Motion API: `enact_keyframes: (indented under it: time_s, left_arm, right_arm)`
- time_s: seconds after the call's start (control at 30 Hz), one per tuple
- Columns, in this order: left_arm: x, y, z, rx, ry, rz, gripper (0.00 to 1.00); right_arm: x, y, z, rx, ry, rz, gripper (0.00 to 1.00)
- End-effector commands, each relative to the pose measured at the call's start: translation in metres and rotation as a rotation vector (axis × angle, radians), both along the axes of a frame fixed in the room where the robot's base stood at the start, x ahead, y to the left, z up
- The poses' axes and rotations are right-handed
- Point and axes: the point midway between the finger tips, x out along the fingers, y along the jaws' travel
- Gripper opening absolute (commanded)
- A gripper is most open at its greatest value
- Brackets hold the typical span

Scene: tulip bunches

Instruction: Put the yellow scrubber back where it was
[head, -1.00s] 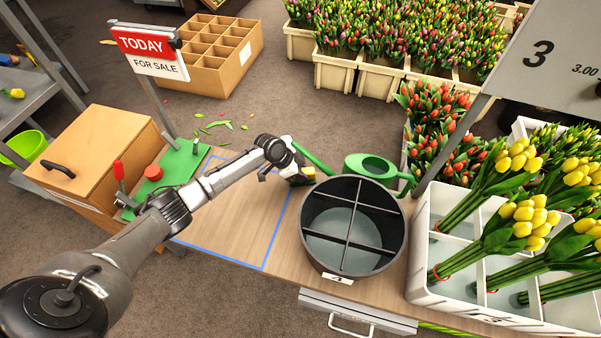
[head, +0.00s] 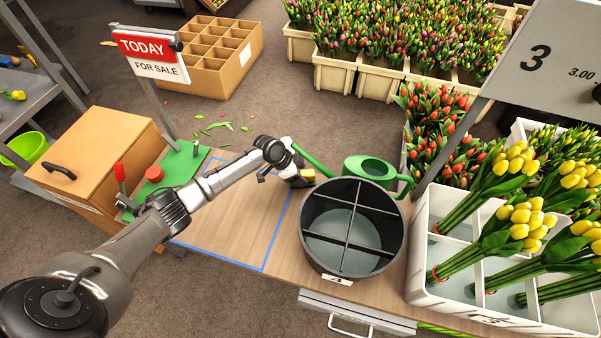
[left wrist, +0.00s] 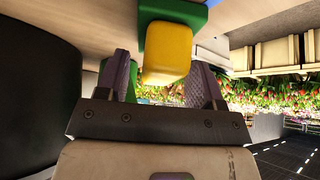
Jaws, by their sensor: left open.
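The yellow scrubber (head: 299,181) is at the back of the wooden table, beside the round dark bucket and near the watering can's spout. It is small and partly hidden in the head view. In the left wrist view the yellow block (left wrist: 168,53) shows against a green part, ahead of and between the fingertips. My left gripper (head: 287,174) is right at the scrubber, its fingers (left wrist: 160,80) apart on either side. Contact with the block cannot be told. My right gripper is not in view.
The divided dark bucket (head: 310,247) stands empty right of the arm. A green watering can (head: 368,167) is behind it. A blue outline (head: 266,250) marks bare table to the left. A white crate (head: 420,248) of yellow tulips stands at right, a sign (head: 150,54) at left.

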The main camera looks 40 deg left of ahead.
Motion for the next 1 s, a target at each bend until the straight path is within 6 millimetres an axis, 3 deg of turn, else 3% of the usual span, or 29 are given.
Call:
enact_keyframes:
  time_s: [0.07, 0.53, 1.0]
  left_arm:
    - [-0.004, 0.004, 0.013, 0.001, 0.0, 0.001, 0.61]
    - [-0.07, 0.067, 0.008, 0.001, 0.002, 0.002, 0.61]
    - [-0.088, 0.086, 0.006, 0.0, -0.001, 0.001, 0.61]
  right_arm:
    - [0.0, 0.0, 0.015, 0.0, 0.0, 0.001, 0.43]
    - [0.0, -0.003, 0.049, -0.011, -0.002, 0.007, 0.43]
    - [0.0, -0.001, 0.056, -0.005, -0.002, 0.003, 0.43]
